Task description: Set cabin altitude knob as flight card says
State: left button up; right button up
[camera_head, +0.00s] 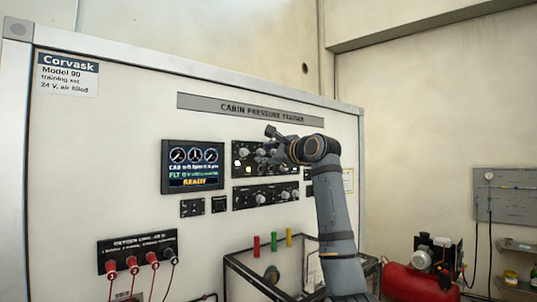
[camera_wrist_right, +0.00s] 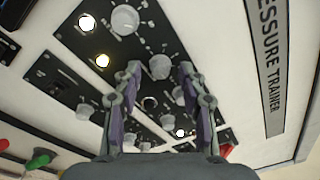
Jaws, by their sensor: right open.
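The upper black control panel (camera_head: 238,147) carries several pale round knobs and lit lamps; their labels are too small to read, so I cannot tell which is the cabin altitude knob. My right gripper (camera_head: 272,146) is in front of this panel and covers part of it. In the right wrist view the gripper (camera_wrist_right: 159,75) is open, and a pale knob (camera_wrist_right: 160,66) shows between its fingertips; contact cannot be told. A larger knob (camera_wrist_right: 124,18) lies beyond. A white paper (camera_head: 348,181), perhaps the flight card, is partly behind my arm. My left gripper is out of view.
A display (camera_head: 193,167) left of the panel reads READY. A lower knob panel (camera_head: 240,199) sits below. A red compressor (camera_head: 410,283) stands at right.

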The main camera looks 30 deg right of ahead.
jog(key=s, duration=1.2)
jog(key=shift+d, duration=0.15)
